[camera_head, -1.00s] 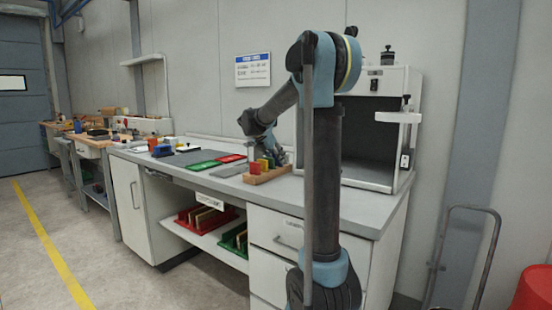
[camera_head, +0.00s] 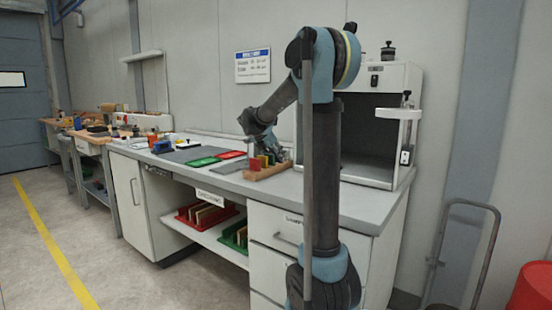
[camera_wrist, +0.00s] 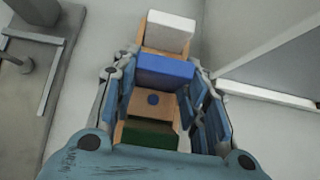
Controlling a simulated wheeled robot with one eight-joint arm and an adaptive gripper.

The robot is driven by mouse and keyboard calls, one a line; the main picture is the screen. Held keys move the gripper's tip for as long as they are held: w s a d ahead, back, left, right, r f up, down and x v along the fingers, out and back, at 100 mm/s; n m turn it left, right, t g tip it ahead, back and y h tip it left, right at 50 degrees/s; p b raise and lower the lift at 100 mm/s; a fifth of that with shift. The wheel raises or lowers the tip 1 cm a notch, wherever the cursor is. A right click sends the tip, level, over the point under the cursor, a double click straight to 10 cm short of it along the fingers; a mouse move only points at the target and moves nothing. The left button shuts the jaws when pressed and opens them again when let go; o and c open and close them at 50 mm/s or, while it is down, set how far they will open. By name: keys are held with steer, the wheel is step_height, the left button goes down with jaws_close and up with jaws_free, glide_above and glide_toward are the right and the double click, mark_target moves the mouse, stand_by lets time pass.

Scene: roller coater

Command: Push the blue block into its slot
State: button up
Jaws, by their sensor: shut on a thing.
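In the wrist view, the blue block (camera_wrist: 165,70) stands across a wooden rack (camera_wrist: 143,104), between the two fingers of my gripper (camera_wrist: 162,85). The fingers are shut on it, one on each side. A round blue mark shows on the bare wood just in front of the block. How deep the block sits in its slot cannot be told. In the head view, my gripper (camera_head: 272,143) is low over the wooden rack (camera_head: 268,172) on the bench; the blue block cannot be made out there.
A white block (camera_wrist: 168,30) stands behind the blue block and a dark green one (camera_wrist: 148,133) in front. In the head view, a red block (camera_head: 255,163) shows on the rack. Green (camera_head: 202,162) and red mats lie left of it. An open white cabinet (camera_head: 378,130) stands right.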

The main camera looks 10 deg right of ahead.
steer(key=shift+r, duration=1.1)
steer(key=shift+f, duration=1.25)
stand_by(0.9)
steer(key=o, duration=1.2)
steer(key=v, duration=1.2)
